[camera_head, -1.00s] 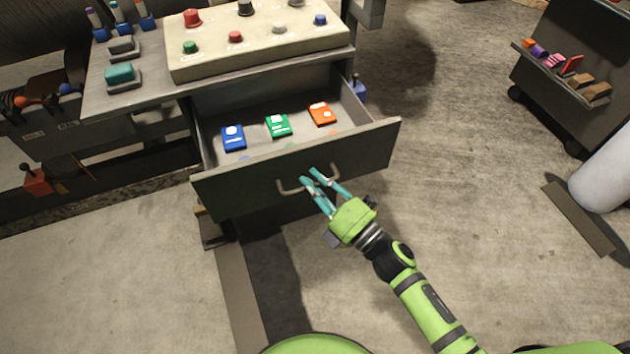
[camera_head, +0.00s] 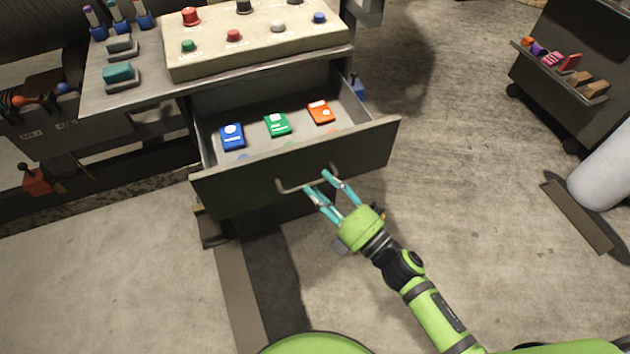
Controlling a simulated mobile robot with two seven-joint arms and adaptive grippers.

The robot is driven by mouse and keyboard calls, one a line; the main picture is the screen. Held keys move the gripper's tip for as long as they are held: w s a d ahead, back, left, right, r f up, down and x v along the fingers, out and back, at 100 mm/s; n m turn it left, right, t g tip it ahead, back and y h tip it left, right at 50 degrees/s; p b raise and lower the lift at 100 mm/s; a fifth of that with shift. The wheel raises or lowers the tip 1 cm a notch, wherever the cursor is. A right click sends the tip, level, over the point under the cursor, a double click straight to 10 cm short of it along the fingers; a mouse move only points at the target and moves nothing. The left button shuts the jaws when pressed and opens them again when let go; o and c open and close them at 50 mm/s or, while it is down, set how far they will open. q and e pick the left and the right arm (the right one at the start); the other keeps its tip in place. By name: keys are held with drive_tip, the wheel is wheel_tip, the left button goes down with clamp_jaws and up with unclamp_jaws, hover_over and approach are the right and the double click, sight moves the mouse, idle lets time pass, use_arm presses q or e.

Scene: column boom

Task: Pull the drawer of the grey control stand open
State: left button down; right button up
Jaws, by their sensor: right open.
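The grey control stand (camera_head: 125,92) is at the upper left. Its drawer (camera_head: 245,192) stands pulled out toward me, with a blue card-like item (camera_head: 232,136), a green one (camera_head: 278,125) and an orange one (camera_head: 321,112) inside. The bar handle (camera_head: 292,187) is on the drawer front. My right gripper (camera_head: 323,190) is open, with teal fingertips close to the handle's right part; I cannot tell whether they touch it. My left gripper is not in view.
A cream button panel (camera_head: 255,45) sits on top of the stand. A dark cart (camera_head: 575,65) with small items is at the upper right. A white cylinder (camera_head: 605,170) stands at the right edge. The floor right of the drawer is clear.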

drive_tip(key=v, duration=0.9)
drive_tip(key=shift+s+d, duration=0.15)
drive_tip(key=shift+s, duration=0.1)
drive_tip(key=shift+f, duration=0.1)
drive_tip(key=d+f+m+g+h+p, duration=0.1)
drive_tip(key=d+f+m+h, duration=0.25)
drive_tip(key=f+m, duration=0.2)
drive_tip(key=d+f+m+h+p, duration=0.2)
drive_tip(key=f+m+h, duration=0.2)
drive_tip(key=f, duration=0.3)
drive_tip(key=s+d+f+m+g+h+p, duration=0.1)
drive_tip(key=s+d+f+m+g+h, duration=0.2)
drive_tip(key=f, duration=0.4)
drive_tip(key=s+d+f+m+g+h+p, duration=0.1)
drive_tip(key=s+d+f+m+g, duration=0.1)
drive_tip(key=s+f+m, duration=0.4)
drive_tip(key=s+d+f+m+g+h+p, duration=0.1)
drive_tip(key=s+f+m+g, duration=0.2)
drive_tip(key=s, duration=0.7)
drive_tip(key=s+f+m+g+p, duration=0.2)
drive_tip(key=s+f+g, duration=0.3)
drive_tip(key=s, duration=0.5)
wheel_tip(320, 180, down, 3)
drive_tip(key=shift+s+d+r+m+h, duration=0.15)
drive_tip(key=shift+s+d+m+h, duration=0.25)
drive_tip(key=shift+m, duration=0.15)
drive_tip(key=shift+w+a, duration=0.1)
